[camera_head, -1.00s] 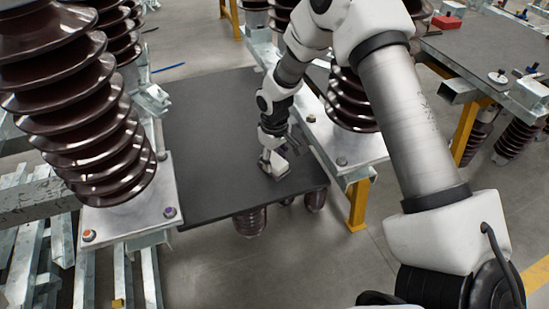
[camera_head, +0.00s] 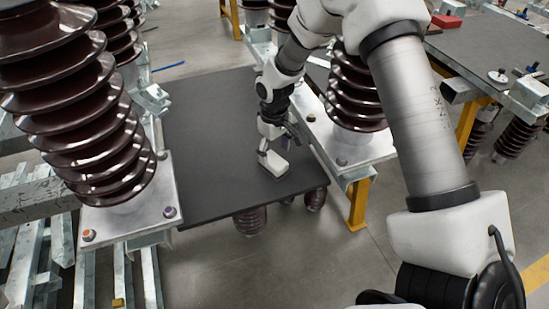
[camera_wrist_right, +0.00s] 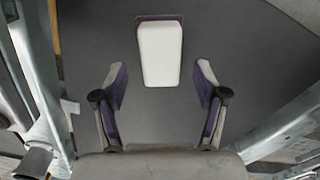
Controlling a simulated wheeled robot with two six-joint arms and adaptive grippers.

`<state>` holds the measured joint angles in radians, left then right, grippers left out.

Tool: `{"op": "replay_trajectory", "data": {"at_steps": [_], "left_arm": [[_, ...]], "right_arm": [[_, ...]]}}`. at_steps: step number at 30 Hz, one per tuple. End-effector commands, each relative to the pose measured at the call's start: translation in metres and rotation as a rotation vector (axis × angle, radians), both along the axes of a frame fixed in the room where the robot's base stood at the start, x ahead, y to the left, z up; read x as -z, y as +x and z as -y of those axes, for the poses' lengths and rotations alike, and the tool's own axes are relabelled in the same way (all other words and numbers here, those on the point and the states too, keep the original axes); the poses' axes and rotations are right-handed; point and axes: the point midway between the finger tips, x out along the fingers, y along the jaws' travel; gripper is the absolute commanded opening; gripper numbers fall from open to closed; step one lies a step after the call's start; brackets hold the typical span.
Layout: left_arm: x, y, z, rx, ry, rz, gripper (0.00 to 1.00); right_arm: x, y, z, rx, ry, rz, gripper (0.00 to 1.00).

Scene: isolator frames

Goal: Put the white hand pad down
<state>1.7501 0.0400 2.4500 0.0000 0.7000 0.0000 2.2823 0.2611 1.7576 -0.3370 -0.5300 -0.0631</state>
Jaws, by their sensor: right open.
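The white hand pad (camera_head: 274,169) lies on a dark flat board (camera_head: 215,145), near the board's front right part. In the right wrist view the pad (camera_wrist_right: 160,54) shows its white top and a thin dark purple edge at the far end. My right gripper (camera_wrist_right: 160,76) is open, with one finger on each side of the pad's near end and clear gaps between. In the head view the right gripper (camera_head: 269,150) is just behind and above the pad, partly hidden by its own wrist. My left gripper is not in view.
Brown ribbed insulators stand on metal plates left (camera_head: 75,100) and right (camera_head: 355,95) of the board. A yellow post (camera_head: 357,205) is at its right front corner. Another dark table (camera_head: 490,50) stands at the far right. The board's left half is bare.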

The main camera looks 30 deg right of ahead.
Motion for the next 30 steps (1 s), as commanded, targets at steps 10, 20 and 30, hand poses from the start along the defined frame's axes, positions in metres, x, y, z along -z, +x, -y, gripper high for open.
{"op": "replay_trajectory", "data": {"at_steps": [10, 20, 30], "left_arm": [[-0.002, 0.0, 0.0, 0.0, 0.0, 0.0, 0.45], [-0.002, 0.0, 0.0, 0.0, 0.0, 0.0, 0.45], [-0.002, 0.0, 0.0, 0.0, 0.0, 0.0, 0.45]], "right_arm": [[-0.08, 0.001, 0.0, 0.0, -0.001, 0.002, 0.72], [-0.087, 0.0, 0.0, 0.0, 0.0, 0.0, 0.72], [-0.087, 0.0, 0.0, 0.0, 0.0, 0.0, 0.72]]}}
